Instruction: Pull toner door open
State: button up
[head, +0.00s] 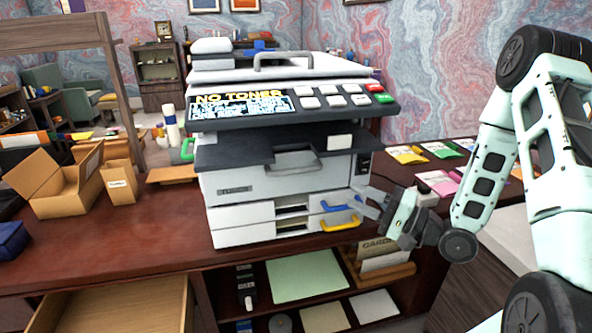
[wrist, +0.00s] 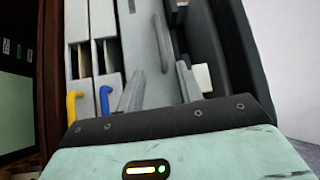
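The printer (head: 232,222) stands on the desk, its display (head: 240,104) reading "NO TONER". Its light grey front door (head: 235,183) looks shut and carries a grey curved handle (head: 293,168); I take this as the toner door. In the wrist view the door (wrist: 138,40) and handle (wrist: 161,42) appear turned sideways, ahead of my gripper (wrist: 160,78). My gripper (head: 359,201) is open, its two fingers apart with nothing between them. In the head view it is at the printer's right front, lower than the handle and right of it. Contact with the printer cannot be told.
Below the door are two paper drawers with a blue handle (head: 334,206) and a yellow handle (head: 340,224), close to my gripper. An open cardboard box (head: 52,190) stands left. Coloured packets (head: 437,182) lie right. An open desk drawer (head: 120,308) juts out at lower left.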

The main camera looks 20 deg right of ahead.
aim_at(296, 171)
jog(key=p+x, duration=0.4)
jog(key=x, duration=1.3)
jog(key=shift+w, duration=0.1)
grip_shut()
